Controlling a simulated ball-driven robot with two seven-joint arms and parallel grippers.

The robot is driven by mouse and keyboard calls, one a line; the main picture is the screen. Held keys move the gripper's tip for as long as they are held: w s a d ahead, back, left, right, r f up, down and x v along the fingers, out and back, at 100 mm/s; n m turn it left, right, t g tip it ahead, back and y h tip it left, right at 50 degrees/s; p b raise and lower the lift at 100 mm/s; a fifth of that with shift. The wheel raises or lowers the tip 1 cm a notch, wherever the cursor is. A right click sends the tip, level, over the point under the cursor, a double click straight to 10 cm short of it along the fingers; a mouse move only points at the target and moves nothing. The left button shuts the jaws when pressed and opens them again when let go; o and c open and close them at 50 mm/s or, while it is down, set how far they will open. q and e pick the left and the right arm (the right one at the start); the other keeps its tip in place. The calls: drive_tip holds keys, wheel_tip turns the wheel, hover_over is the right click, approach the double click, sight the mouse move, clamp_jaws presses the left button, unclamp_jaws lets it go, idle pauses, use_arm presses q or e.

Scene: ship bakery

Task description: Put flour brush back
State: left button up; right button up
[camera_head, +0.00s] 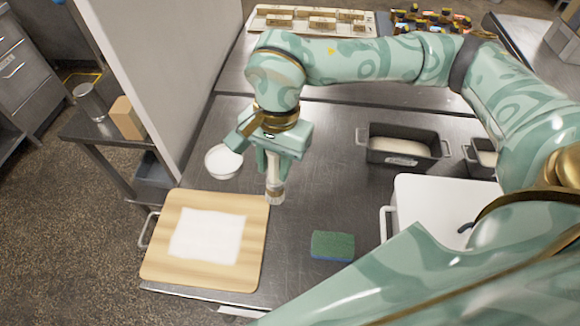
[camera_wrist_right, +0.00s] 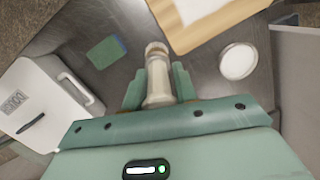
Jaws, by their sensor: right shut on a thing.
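My right gripper (camera_head: 273,168) is shut on the flour brush (camera_head: 275,188), a pale, thick-handled piece held upright with its lower end downward. In the right wrist view the brush (camera_wrist_right: 158,75) stands between the two green fingers (camera_wrist_right: 158,88). It is just right of the wooden board (camera_head: 253,240), which bears a white floury patch (camera_head: 207,236). I cannot tell whether the brush's lower end touches the steel counter. My left gripper is not in view.
A white bowl (camera_head: 223,161) stands behind the board. A green sponge (camera_head: 332,246) lies at the front. A white lidded box (camera_head: 435,215) and a dark loaf tin with dough (camera_head: 403,158) are to the right. Bare steel counter (camera_head: 320,190) lies between them.

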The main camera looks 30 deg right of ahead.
drive_tip(key=shift+s+d+r, duration=0.1)
drive_tip(key=shift+s+d, duration=0.15)
drive_tip(key=shift+s, duration=0.15)
drive_tip(key=shift+s+a+t+h, duration=0.1)
drive_tip(key=shift+s+t+h, duration=0.05)
drive_tip(key=shift+t+h, duration=0.25)
drive_tip(key=shift+w+d+f, duration=0.15)
drive_tip(key=shift+w, duration=0.25)
drive_tip(key=shift+w+d+f, duration=0.15)
drive_tip(key=shift+w, duration=0.25)
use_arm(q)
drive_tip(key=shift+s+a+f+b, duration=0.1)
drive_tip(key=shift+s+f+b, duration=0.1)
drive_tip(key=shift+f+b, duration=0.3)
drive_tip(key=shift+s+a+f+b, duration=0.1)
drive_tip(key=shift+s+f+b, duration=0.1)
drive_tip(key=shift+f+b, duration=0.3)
use_arm(e)
drive_tip(key=w+d+f, duration=0.6)
drive_tip(key=w+f, duration=0.5)
drive_tip(key=f, duration=0.1)
drive_tip(key=shift+f, duration=0.2)
drive_tip(key=shift+f, duration=0.1)
drive_tip(key=o, duration=1)
drive_tip(key=shift+c, duration=0.2)
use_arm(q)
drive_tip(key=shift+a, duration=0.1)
